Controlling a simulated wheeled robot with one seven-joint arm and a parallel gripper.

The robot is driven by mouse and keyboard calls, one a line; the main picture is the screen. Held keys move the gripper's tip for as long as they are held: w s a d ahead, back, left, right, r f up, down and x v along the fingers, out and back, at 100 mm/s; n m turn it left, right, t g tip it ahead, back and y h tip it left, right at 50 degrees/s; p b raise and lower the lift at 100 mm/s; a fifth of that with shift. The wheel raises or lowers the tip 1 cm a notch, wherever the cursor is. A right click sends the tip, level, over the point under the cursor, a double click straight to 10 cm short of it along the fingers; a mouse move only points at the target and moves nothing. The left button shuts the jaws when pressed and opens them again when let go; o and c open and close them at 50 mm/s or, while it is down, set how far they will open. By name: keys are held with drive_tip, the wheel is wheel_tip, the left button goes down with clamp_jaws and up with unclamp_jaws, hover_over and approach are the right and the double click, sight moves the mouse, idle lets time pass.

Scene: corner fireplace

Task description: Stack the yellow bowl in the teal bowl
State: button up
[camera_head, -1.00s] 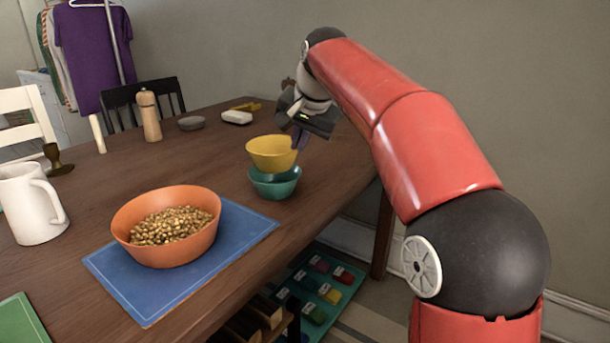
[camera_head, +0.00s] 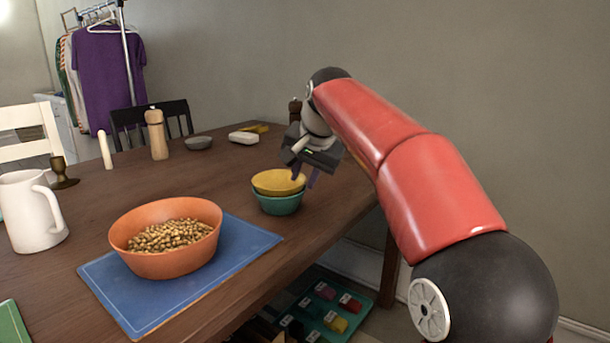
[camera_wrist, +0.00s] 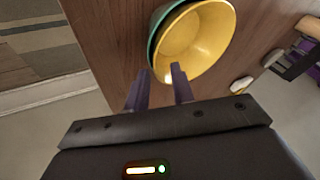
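The yellow bowl (camera_head: 277,184) sits nested inside the teal bowl (camera_head: 279,205) on the table, with its rim showing above the teal rim. In the wrist view, the yellow bowl (camera_wrist: 200,42) covers most of the teal bowl (camera_wrist: 152,42), which shows as a thin edge on the left. My gripper (camera_head: 306,182) is at the right side of the yellow bowl's rim. In the wrist view, its two fingers (camera_wrist: 160,70) stand apart, one on each side of the near rim, with a gap between them. Whether a finger touches the rim cannot be told.
An orange bowl (camera_head: 160,260) of small golden pieces stands on a blue placemat (camera_head: 225,262) to the left. Table is clear around the bowls.

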drive_tip(key=p+v, duration=0.2)
drive_tip(key=v, duration=1)
drive_tip(key=shift+p, duration=0.4)
drive_tip(key=shift+s+d, duration=0.1)
drive_tip(key=s+d+f+n+h, duration=0.1)
drive_tip(key=s+d+f, duration=0.4)
drive_tip(key=s+f, duration=0.8)
drive_tip(key=s+d+f+n+h, duration=0.1)
drive_tip(key=s+d+f+n, duration=0.2)
drive_tip(key=s+f, duration=1)
drive_tip(key=s+d, duration=0.1)
drive_tip(key=d, duration=0.2)
drive_tip(key=shift+s+d+f+n, duration=0.2)
drive_tip(key=shift+f+n, duration=0.05)
drive_tip(key=shift+n, duration=0.05)
drive_tip(key=shift+d, duration=0.1)
